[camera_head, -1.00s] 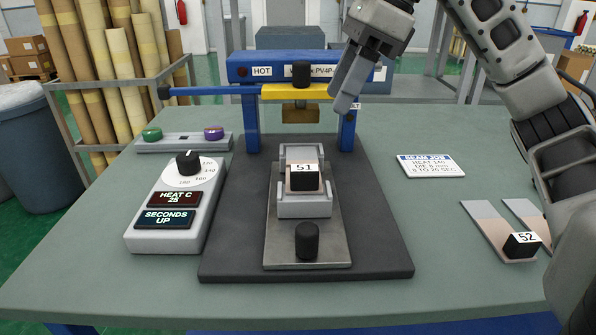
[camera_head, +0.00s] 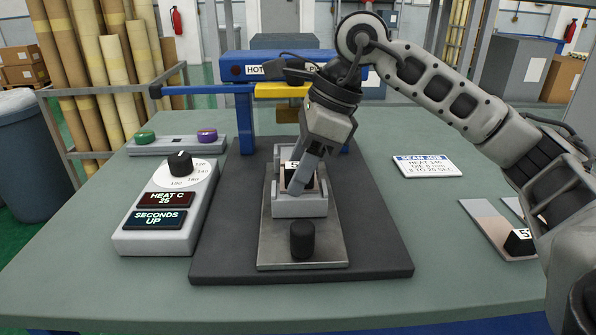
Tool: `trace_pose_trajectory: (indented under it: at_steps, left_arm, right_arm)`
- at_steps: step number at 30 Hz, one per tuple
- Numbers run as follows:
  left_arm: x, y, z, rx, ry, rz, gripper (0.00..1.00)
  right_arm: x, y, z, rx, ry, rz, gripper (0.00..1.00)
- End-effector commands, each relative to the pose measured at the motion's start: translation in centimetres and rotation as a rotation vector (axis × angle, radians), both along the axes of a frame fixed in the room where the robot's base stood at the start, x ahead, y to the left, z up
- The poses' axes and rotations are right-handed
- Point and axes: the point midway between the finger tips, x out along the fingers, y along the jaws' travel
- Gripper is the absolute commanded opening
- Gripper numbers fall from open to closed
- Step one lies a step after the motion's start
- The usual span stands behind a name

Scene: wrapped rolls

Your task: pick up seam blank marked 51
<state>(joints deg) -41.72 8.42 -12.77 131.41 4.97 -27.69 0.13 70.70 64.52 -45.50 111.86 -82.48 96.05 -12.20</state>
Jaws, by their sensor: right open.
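The seam blank marked 51 (camera_head: 290,166) sits in the grey cradle (camera_head: 299,208) on the metal slide plate of the press. Only part of its white label and black block shows, because my right gripper is in front of it. My right gripper (camera_head: 297,188) points down over the cradle, its fingers at the blank and overlapping it in the picture. It is open; I cannot tell whether the fingers touch the blank. My left gripper is not in view.
A black knob (camera_head: 302,240) stands at the plate's front. The blue press (camera_head: 245,120) rises behind. A control box (camera_head: 165,208) is on the left. A job card (camera_head: 428,166) and another blank (camera_head: 519,242) lie on the right.

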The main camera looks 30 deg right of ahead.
Motion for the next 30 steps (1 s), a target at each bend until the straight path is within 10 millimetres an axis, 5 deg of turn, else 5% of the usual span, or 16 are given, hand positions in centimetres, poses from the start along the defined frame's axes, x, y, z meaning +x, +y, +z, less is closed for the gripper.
trace_pose_trajectory:
  at_steps: [6, 11, 23, 30]
  left_arm:
    - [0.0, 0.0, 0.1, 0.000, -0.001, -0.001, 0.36]
    - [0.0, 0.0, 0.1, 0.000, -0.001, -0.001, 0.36]
    - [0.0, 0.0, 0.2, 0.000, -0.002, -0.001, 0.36]
    - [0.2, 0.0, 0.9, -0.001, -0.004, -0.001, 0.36]
  right_arm:
    - [0.0, 0.0, 0.0, 0.000, 0.000, 0.001, 0.45]
    - [0.0, 0.1, 0.0, 0.000, 0.000, 0.001, 0.00]
    - [0.0, 0.1, 0.4, 0.002, -0.001, 0.001, 0.00]
    - [0.1, 0.1, 3.5, 0.002, -0.005, 0.002, 0.00]
